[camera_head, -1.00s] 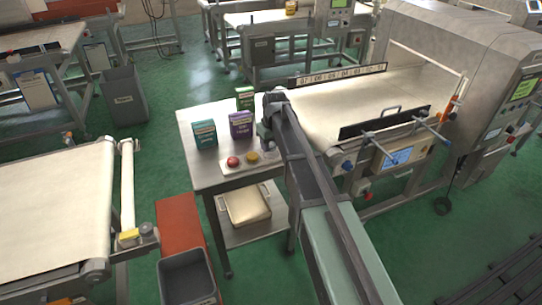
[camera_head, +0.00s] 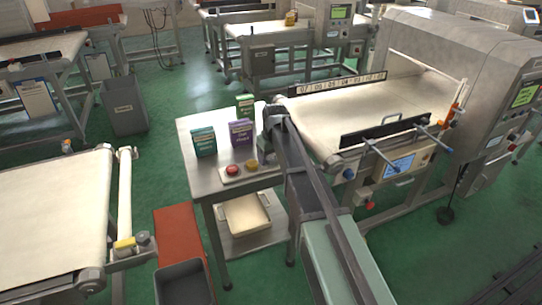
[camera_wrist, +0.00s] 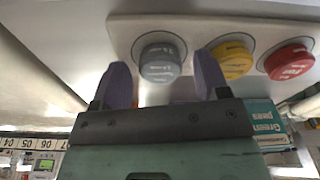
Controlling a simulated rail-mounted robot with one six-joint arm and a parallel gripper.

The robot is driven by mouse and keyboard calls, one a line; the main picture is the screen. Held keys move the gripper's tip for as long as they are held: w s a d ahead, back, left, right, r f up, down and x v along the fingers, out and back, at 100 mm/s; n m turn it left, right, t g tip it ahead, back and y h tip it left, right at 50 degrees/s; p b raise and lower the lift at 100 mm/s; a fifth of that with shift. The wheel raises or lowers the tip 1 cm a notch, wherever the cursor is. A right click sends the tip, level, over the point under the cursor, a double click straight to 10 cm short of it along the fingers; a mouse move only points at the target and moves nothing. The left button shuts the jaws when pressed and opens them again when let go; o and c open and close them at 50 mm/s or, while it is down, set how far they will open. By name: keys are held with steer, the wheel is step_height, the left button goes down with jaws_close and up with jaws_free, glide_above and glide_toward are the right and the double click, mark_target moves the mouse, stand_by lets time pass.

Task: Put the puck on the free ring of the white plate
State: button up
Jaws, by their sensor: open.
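The white plate (camera_wrist: 125,30) holds a row of three pucks, each inside a dark ring outline: a grey-blue puck (camera_wrist: 160,62), a yellow puck (camera_wrist: 231,62) and a red puck (camera_wrist: 289,62). My gripper (camera_wrist: 161,64) is open. In the wrist view its purple fingers stand on either side of the grey-blue puck, with visible gaps. The puck appears to lie flat on the plate. In the head view the plate (camera_head: 228,178) shows red (camera_head: 232,170) and yellow (camera_head: 252,164) pucks; my arm hides its right end and my gripper tips.
The plate is on a steel table (camera_head: 188,128). Behind it stand a teal box (camera_head: 203,142), a purple box (camera_head: 241,133) and a green box (camera_head: 245,106). A conveyor (camera_head: 350,110) is at the right. A cream tray (camera_head: 246,215) sits on the lower shelf.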

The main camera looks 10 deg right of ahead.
mark_target(273, 160)
step_height(273, 160, up, 12)
steer(key=s+p, duration=0.1)
steer(key=p, duration=1)
steer(key=s+m+g, duration=0.1)
steer(key=s+m, duration=0.3)
steer(key=s, duration=2.2)
steer(key=shift+s+f+h, duration=0.15)
steer(key=shift+s+h, duration=0.15)
steer(key=shift+s, duration=0.1)
steer(key=shift+d, duration=0.1)
